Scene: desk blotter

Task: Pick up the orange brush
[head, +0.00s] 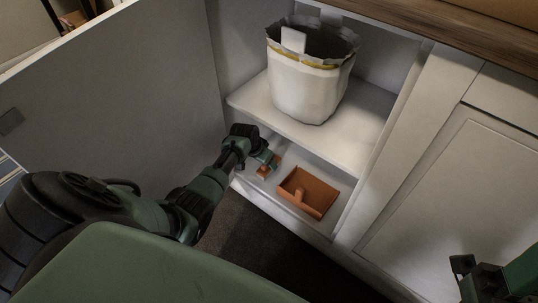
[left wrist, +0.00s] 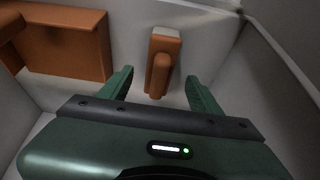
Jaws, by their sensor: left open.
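The orange brush (head: 263,173) lies on the lower shelf of the open cabinet, partly hidden by my left gripper (head: 268,160) in the head view. In the left wrist view the brush (left wrist: 161,62) has an orange handle toward me and a pale strip at its far end. My left gripper (left wrist: 159,78) is open, with one finger on each side of the handle's near end and visible gaps between. My right gripper (head: 462,265) is at the lower right edge of the head view, away from the brush; its jaws are unclear.
An orange dustpan (head: 318,190) lies right of the brush on the lower shelf (head: 335,228). Above, a white lined bin (head: 305,92) stands on the upper shelf (head: 355,145). The open cabinet door (head: 120,90) is on the left; a closed door (head: 455,200) is on the right.

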